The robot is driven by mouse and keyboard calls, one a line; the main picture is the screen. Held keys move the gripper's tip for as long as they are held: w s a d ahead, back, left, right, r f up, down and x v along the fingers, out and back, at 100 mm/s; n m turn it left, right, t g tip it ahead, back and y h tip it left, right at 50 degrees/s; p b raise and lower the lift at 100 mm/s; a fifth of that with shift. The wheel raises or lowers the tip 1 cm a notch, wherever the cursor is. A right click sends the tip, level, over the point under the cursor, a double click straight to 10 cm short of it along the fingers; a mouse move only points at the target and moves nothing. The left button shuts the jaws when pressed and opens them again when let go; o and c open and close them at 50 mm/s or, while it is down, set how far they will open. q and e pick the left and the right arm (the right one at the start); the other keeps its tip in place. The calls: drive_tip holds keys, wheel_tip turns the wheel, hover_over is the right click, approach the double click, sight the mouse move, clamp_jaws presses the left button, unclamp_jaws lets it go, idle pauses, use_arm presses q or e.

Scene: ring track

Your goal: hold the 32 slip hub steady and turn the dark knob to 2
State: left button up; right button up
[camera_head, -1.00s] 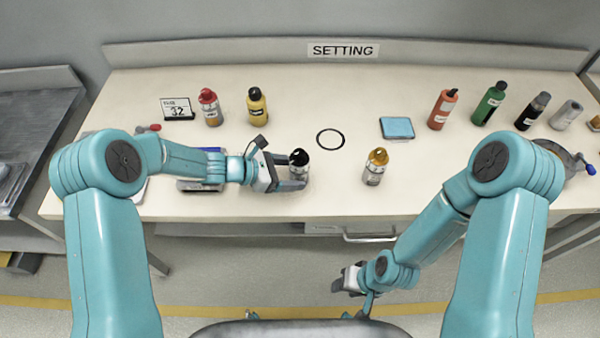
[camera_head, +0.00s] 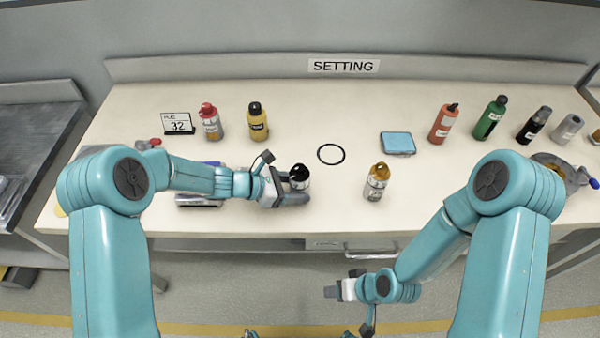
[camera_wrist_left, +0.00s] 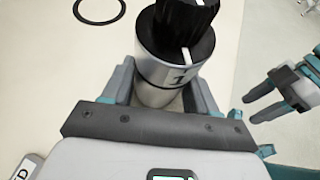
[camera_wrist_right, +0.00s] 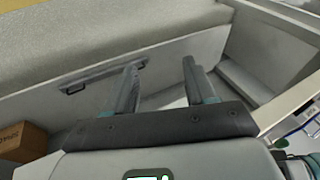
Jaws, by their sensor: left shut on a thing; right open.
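The slip hub is a silver cylinder (camera_head: 300,185) with a black band and a dark ribbed knob (camera_head: 299,170). It stands upright on the table near the front edge. My left gripper (camera_head: 290,190) is shut around its silver body. In the left wrist view the dark knob (camera_wrist_left: 187,20) carries a white line, and the band (camera_wrist_left: 175,58) below shows a white mark and a "1". My right gripper (camera_head: 332,291) is open and empty, in front of and below the table edge. A card reading "32" (camera_head: 178,123) stands at the back left.
An amber-topped bottle (camera_head: 376,184) stands right of the hub. A black ring (camera_head: 331,153) marks the table behind them. Red and yellow bottles stand back left; several bottles and a blue pad (camera_head: 397,143) are right. A drawer handle (camera_head: 368,254) juts below the front edge.

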sight(305, 171)
drive_tip(key=w+a+r+n+t+y, duration=0.3)
drive_tip(key=w+a+r+n+y, duration=0.25)
drive_tip(key=a+r+n, duration=0.2)
drive_tip(key=w+d+r+n+t+y, duration=0.1)
drive_tip(key=w+d+r+t+y, duration=0.15)
drive_tip(key=w+r, duration=0.3)
drive_tip(key=w+d+r+t+y, duration=0.1)
drive_tip(key=w+d+r+t, duration=0.3)
drive_tip(key=r, duration=0.3)
drive_tip(key=x, duration=1.2)
drive_tip(key=shift+w+a+r, duration=0.1)
drive_tip(key=shift+w, duration=0.05)
drive_tip(key=c, duration=0.9)
